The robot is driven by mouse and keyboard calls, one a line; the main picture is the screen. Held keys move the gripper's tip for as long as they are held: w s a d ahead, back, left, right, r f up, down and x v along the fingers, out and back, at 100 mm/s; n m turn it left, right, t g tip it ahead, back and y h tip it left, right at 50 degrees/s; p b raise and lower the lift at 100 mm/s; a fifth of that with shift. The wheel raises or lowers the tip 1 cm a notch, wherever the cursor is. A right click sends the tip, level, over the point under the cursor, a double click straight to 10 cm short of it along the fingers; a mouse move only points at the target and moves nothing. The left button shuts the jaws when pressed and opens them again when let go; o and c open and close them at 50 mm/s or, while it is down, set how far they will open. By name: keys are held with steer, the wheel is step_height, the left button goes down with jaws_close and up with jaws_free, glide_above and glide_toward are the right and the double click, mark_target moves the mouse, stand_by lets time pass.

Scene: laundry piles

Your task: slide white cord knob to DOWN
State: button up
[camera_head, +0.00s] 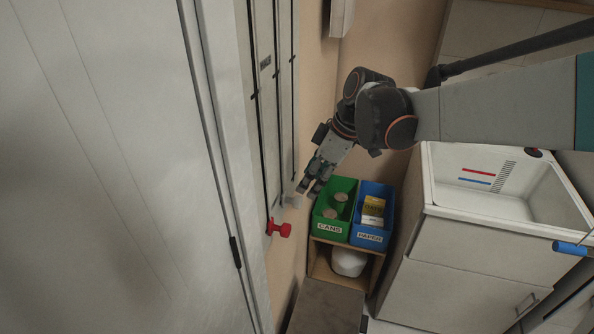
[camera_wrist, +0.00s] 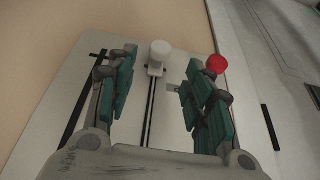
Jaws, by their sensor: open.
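The white knob (camera_wrist: 160,50) sits on a dark slot of a pale wall panel (camera_wrist: 180,120). In the wrist view it shows just beyond the gap between my fingers, with clear space to either side. It is a pale, partly hidden shape in the head view (camera_head: 292,200), close to my fingertips. My gripper (camera_head: 309,188) is open and empty, with its fingers toward the panel. It also shows in the wrist view (camera_wrist: 159,66). A red knob (camera_head: 279,228) is on a neighbouring slot, and it shows right of the white one in the wrist view (camera_wrist: 216,63). No DOWN marking is readable.
A green CANS bin (camera_head: 330,227) and a blue PAPER bin (camera_head: 369,236) stand on a wooden shelf (camera_head: 318,262) just below my gripper. A white sink (camera_head: 432,200) is to the right. A large pale door (camera_head: 110,180) fills the left.

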mark_target(300, 198)
steer(key=b+x, duration=0.2)
steer(key=x, duration=0.6)
steer(key=shift+f+b, duration=0.1)
steer(key=shift+b, duration=0.25)
jaws_close()
